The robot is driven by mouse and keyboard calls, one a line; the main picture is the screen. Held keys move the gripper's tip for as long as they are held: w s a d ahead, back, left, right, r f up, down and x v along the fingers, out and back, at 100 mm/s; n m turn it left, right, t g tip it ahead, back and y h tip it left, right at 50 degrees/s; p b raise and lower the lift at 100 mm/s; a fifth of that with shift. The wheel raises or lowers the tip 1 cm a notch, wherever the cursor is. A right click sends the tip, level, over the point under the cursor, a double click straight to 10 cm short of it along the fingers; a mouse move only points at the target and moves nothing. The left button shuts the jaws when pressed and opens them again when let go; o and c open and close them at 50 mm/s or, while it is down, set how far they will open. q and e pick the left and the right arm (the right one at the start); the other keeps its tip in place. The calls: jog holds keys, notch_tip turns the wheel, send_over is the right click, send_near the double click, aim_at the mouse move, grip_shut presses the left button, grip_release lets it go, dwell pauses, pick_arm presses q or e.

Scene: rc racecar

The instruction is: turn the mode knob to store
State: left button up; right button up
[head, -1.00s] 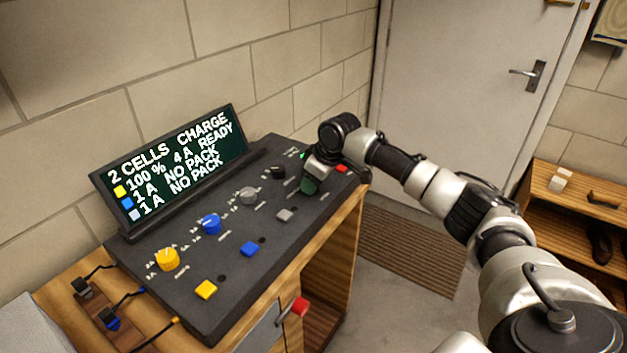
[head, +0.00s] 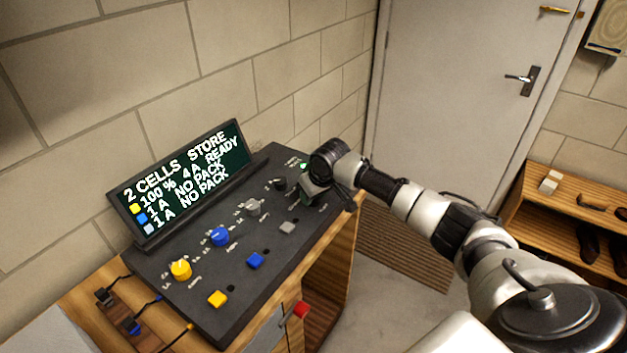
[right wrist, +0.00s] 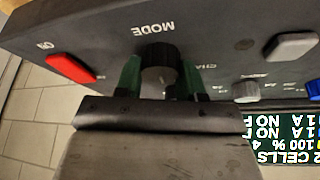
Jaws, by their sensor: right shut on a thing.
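The dark mode knob (right wrist: 158,60) sits on the charger panel under the printed word MODE in the right wrist view. My right gripper (right wrist: 160,76) is shut on it, with one green-padded finger on each side. In the head view my right gripper (head: 314,192) is at the far right end of the panel and hides the knob. The display (head: 183,185) reads "2 CELLS STORE", then "100 % 4 A READY" and two "1 A NO PACK" lines. My left gripper is in neither view.
The black charger panel (head: 186,258) also carries yellow (head: 181,270), blue (head: 220,237) and grey (head: 253,207) knobs with matching buttons. A red button (right wrist: 71,68) is close beside my right gripper. A wall stands behind the bench; a door (head: 455,90) is beyond.

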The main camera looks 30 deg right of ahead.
jog(key=m+p, duration=0.2)
jog(key=p, duration=0.1)
jog(key=shift+r+h, duration=0.15)
jog(key=shift+h, duration=0.25)
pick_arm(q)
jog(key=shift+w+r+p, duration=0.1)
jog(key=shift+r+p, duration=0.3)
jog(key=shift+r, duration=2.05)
pick_arm(e)
jog(key=shift+m, duration=0.6)
jog(key=o, duration=0.9)
jog(key=shift+o, duration=0.2)
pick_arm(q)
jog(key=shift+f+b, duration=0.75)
pick_arm(e)
jog(key=v, duration=1)
jog(key=shift+a+r, duration=0.2)
jog(key=shift+a, duration=0.05)
jog(key=shift+s, duration=0.1)
